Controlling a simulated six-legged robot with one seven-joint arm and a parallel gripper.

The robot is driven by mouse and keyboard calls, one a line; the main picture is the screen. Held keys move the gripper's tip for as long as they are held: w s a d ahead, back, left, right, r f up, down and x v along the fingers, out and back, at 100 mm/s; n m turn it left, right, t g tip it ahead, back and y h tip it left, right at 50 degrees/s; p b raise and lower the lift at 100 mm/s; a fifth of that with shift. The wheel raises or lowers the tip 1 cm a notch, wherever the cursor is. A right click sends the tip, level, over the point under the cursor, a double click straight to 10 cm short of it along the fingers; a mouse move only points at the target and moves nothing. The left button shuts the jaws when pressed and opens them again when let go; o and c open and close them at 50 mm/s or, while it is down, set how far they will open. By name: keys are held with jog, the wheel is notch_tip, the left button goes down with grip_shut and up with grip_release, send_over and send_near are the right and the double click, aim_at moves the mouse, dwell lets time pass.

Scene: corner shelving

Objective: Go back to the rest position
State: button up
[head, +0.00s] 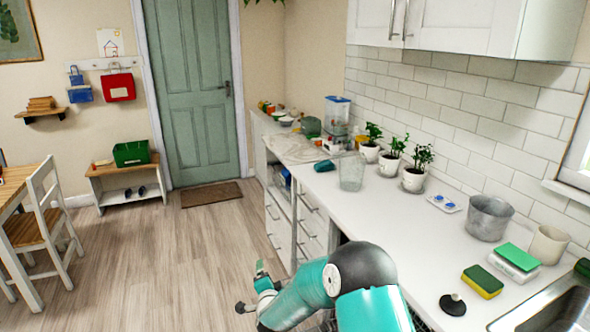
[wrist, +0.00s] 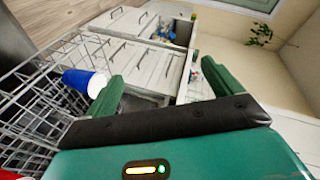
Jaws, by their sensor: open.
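My gripper (wrist: 163,85) is open, with its two green fingers spread wide and nothing between them in the wrist view. In the head view my arm reaches down past the counter's front edge, and the gripper end is low in front of the cabinets. A blue cup (wrist: 84,82) with a white rim lies in a wire rack (wrist: 42,112), just left of the left finger. I cannot tell whether the finger touches the cup.
The white counter (head: 400,225) holds potted plants (head: 413,170), a metal pot (head: 488,217), a glass container (head: 351,172) and sponges (head: 482,281). The wooden floor (head: 190,260) to the left is clear. A table and chair (head: 45,220) stand far left.

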jog(key=s+d+r+n+g, duration=0.2)
jog(key=s+d+r+n, duration=0.3)
jog(key=r, duration=0.6)
jog(key=s+d+r+n+g, duration=0.3)
jog(key=s+d+r, duration=0.35)
jog(key=r, duration=0.45)
jog(key=s+d+r+n+g, duration=0.1)
jog(key=s+d, duration=0.3)
jog(key=s, duration=0.6)
jog(key=s+d+r+n+g+h, duration=0.1)
jog(key=s+d, duration=0.3)
jog(key=s, duration=0.6)
jog(key=s+d+r+n+g+h, duration=0.1)
jog(key=s+d+r+n+g, duration=0.1)
jog(key=s, duration=0.8)
jog(key=d+r, duration=0.1)
jog(key=d, duration=0.1)
jog(key=shift+d, duration=0.4)
